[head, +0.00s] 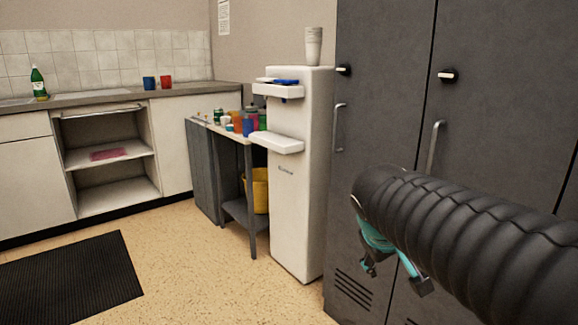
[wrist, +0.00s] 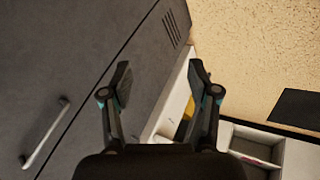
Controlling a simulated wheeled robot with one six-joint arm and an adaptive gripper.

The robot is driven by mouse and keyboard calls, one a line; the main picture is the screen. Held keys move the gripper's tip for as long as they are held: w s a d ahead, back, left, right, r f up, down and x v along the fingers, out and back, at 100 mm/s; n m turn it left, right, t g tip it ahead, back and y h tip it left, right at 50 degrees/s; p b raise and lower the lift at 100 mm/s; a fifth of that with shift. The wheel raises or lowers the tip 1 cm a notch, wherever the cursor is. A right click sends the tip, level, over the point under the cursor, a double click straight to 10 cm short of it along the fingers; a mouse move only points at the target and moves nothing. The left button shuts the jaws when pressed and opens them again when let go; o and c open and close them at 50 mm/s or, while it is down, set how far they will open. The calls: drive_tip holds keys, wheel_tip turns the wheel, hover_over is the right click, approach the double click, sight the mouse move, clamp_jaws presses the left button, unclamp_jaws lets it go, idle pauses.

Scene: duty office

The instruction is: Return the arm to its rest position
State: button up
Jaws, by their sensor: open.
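My gripper (head: 395,272) shows at the lower right of the head view, at the end of my black ribbed arm, in front of the dark grey lockers. Its teal and dark fingers hang downward. In the wrist view, the two fingers of my gripper (wrist: 160,80) stand wide apart with nothing between them. The gripper is open and empty. Much of it is hidden behind my arm in the head view.
Grey lockers (head: 390,120) stand close behind my arm. A white water dispenser (head: 300,180) and a small table with cups (head: 215,128) stand left of them. A counter (head: 100,97) lines the back. The floor (head: 190,270) is clear beside a black mat (head: 70,280).

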drive_tip(key=s+a+f+m+y, duration=0.1)
drive_tip(key=s+f+m, duration=0.1)
drive_tip(key=s, duration=0.6)
drive_tip(key=s+a+f+m+y+p, duration=0.1)
drive_tip(key=s+f, duration=0.3)
drive_tip(key=s, duration=0.4)
drive_tip(key=shift+a+f+m+y, duration=0.15)
drive_tip(key=shift+a+m+y, duration=0.15)
drive_tip(key=shift+m+y, duration=0.3)
